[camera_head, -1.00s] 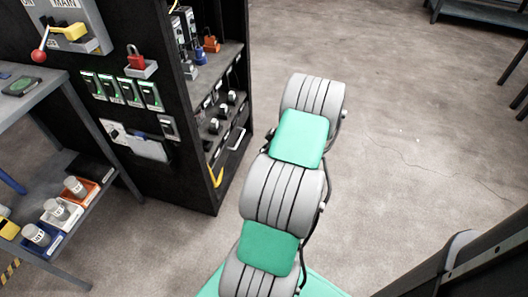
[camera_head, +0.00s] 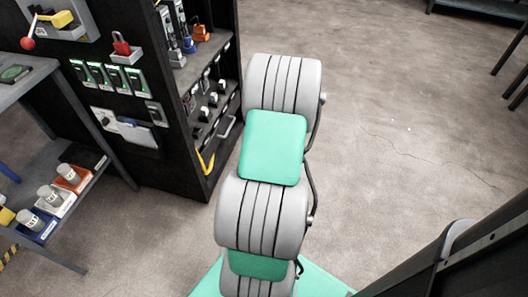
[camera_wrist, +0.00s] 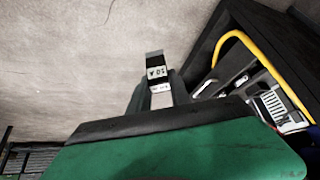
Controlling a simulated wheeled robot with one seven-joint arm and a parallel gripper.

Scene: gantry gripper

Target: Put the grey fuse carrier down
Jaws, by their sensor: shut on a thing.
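In the wrist view my gripper (camera_wrist: 160,96) is shut on the grey fuse carrier (camera_wrist: 154,57). The carrier sticks out beyond the fingertips and bears a white label with black print that seems to read 50 A. Bare concrete floor shows behind it, and it touches nothing there apart from the fingers. In the head view the gripper and the carrier are hidden behind my own arm.
A black cabinet (camera_head: 175,172) with shelves of electrical parts and a yellow handle (camera_head: 206,163) stands left of my arm; the handle also shows in the wrist view (camera_wrist: 252,50). A grey bench (camera_head: 50,158) at far left holds labelled grey cylinders in coloured trays.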

